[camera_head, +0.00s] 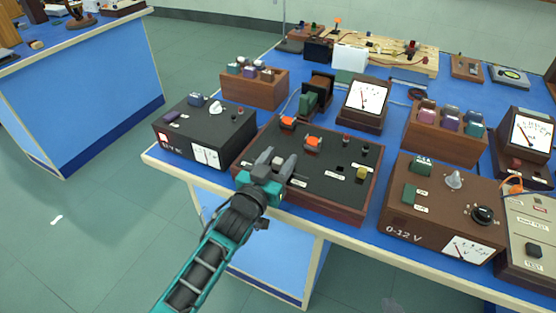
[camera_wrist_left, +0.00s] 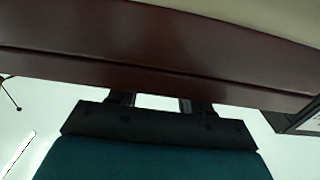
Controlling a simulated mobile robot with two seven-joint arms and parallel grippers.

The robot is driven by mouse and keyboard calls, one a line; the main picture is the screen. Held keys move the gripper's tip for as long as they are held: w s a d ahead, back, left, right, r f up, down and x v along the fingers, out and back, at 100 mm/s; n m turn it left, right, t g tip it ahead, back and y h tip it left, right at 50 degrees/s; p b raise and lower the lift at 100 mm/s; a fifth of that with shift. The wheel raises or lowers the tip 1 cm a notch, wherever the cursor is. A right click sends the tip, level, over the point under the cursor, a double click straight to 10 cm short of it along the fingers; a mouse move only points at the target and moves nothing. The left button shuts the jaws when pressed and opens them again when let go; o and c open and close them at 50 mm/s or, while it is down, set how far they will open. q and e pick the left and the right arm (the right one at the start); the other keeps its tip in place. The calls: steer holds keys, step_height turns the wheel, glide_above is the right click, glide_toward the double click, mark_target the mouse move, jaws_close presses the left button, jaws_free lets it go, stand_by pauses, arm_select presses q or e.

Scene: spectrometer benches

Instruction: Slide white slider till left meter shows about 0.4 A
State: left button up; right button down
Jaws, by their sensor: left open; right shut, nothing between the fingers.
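A black panel in a red-brown wooden frame (camera_head: 345,203) lies near the front of the blue bench. A small white block, which looks like the white slider (camera_head: 277,160), shows between the fingers of my left gripper (camera_head: 276,162). The gripper is open over the panel's left front part; I cannot tell whether a finger touches the slider. In the left wrist view a brown wooden edge fills the top, and a pale patch shows between the fingers. The left of two upright meters (camera_head: 366,97) stands behind the panel; its reading is too small to tell. My right gripper is out of view.
A black supply box (camera_head: 190,122) stands left of the panel and a brown 0-12 V box (camera_head: 407,230) right of it. Wooden blocks with coloured pieces (camera_head: 255,92) stand behind. The right meter (camera_head: 528,137) is at the far right. The bench's front edge (camera_head: 340,238) is close.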

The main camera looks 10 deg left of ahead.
arm_select(q)
steer(key=shift+s, duration=0.1)
steer(key=v, duration=1.2)
steer(key=shift+s+p, duration=0.35)
steer(key=shift+p, duration=0.05)
steer(key=shift+a, duration=0.1)
steer(key=s+a+f+g+y, duration=0.1)
steer(key=s+a+f+g, duration=0.1)
steer(key=s+f, duration=0.3)
steer(key=s+a+f+g+y, duration=0.1)
steer(key=s+a+f+g, duration=0.1)
steer(key=s+f+g, duration=0.2)
step_height(320, 180, down, 4)
steer(key=shift+s+a+r+g+y, duration=0.1)
steer(key=shift+s+a+g+y, duration=0.25)
steer(key=shift+s, duration=0.75)
